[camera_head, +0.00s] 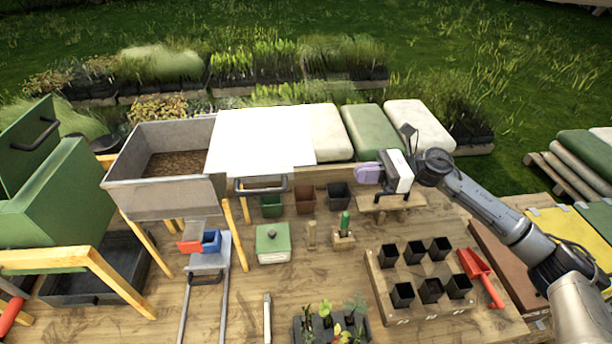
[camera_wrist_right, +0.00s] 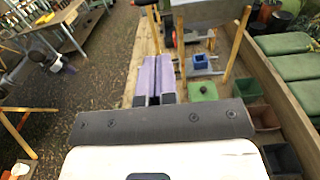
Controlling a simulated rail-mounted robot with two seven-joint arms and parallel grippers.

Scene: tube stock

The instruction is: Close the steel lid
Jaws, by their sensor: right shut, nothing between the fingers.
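The steel bin (camera_head: 165,195) stands on wooden legs at the left of the bench, open at the top with brown soil inside. A bright, overexposed panel, which looks like its steel lid (camera_head: 260,135), lies spread out open to the right of the bin. A dark bar handle (camera_head: 262,185) is at its near edge. My right gripper (camera_head: 361,173), with purple fingers, is shut and empty, to the right of the lid and apart from it. Its fingers also show in the right wrist view (camera_wrist_right: 155,70), with the bin (camera_wrist_right: 205,13) beyond. My left gripper is out of view.
A green box with closed lid (camera_head: 273,243), a seedling tray (camera_head: 335,328), a pot board (camera_head: 385,290) and a red scoop (camera_head: 480,275) are on the bench. A green bin (camera_head: 60,195) stands at left. Sacks (camera_head: 375,132) lie behind.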

